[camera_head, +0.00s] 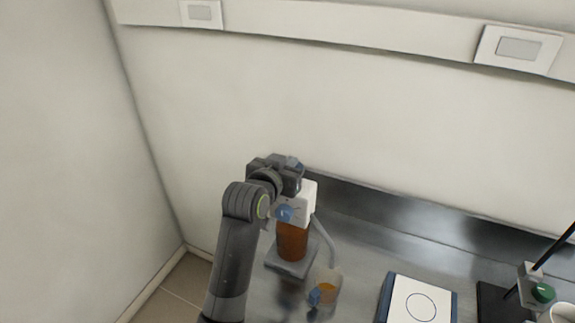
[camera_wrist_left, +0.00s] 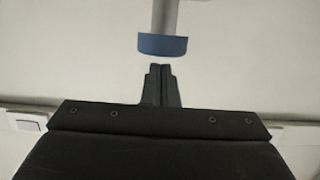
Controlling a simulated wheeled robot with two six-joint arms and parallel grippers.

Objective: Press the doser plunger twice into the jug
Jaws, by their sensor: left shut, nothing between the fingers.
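The doser stands on the metal bench, with an amber bottle (camera_head: 292,242), a white head (camera_head: 306,196) and a blue knob (camera_head: 284,214) on its side. Its grey spout tube (camera_head: 325,240) slopes down to the right, toward the jug. The jug (camera_head: 327,291) is clear, with orange liquid inside and a blue part on its left. My left gripper (camera_wrist_left: 161,68) is shut and empty. In the wrist view its fingertips are just short of the blue plunger cap (camera_wrist_left: 162,45); I cannot tell if they touch. In the head view my left arm hides part of the doser's top. My right gripper is not in view.
A blue-edged white plate with a circle (camera_head: 421,300) lies right of the jug. A dark stand with a green knob (camera_head: 543,292) and a white cup (camera_head: 563,313) are at the far right. The wall is close behind. Bare bench (camera_head: 365,250) lies behind the plate.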

